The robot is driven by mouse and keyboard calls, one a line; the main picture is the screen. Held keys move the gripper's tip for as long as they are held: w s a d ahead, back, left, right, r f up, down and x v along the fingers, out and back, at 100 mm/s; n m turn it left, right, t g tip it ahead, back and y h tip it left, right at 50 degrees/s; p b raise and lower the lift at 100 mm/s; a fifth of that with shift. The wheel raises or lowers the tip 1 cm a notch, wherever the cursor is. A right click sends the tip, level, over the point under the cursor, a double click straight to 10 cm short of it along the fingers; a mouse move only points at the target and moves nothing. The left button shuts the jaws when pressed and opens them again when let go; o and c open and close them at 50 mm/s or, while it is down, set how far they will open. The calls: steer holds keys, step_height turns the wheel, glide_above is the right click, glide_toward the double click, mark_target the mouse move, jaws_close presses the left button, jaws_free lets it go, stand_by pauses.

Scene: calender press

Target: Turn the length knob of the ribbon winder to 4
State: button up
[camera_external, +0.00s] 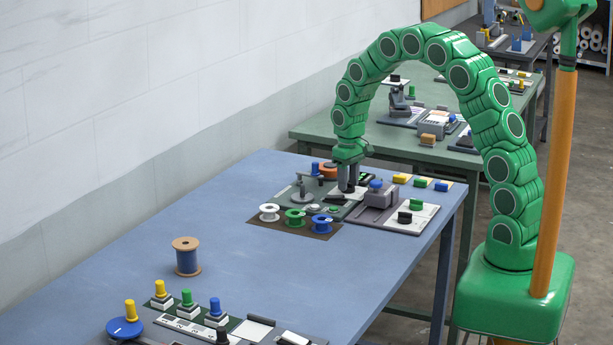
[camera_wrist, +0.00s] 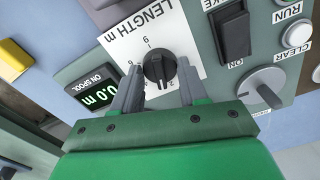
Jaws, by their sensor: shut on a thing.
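The black length knob (camera_wrist: 160,67) sits on a white plate (camera_wrist: 128,22) marked "LENGTH m" in the wrist view. Its scale figures are partly hidden and too small to read surely, so I cannot tell its setting. My gripper (camera_wrist: 160,88) has one finger on each side of the knob and is shut on it. Beside it a dark display (camera_wrist: 97,98) labelled "ON SPOOL" reads 0.0 m. In the external view my gripper (camera_external: 347,190) points down at the ribbon winder (camera_external: 285,203) on the blue table; the knob is hidden there.
A black rocker switch (camera_wrist: 234,32), a grey lever knob (camera_wrist: 262,90) and RUN and CLEAR buttons lie right of the knob. White, green and blue spools (camera_external: 295,217) stand at the winder's front. A grey block device (camera_external: 380,195) stands close right. The blue table's middle (camera_external: 235,255) is mostly clear.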

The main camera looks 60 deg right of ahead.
steer(key=m, duration=0.4)
steer(key=shift+m, duration=2.1)
steer(key=o, duration=1.1)
steer(key=shift+c, duration=0.2)
steer(key=shift+r, duration=0.1)
step_height(320, 180, up, 8)
steer(key=shift+f, duration=0.2)
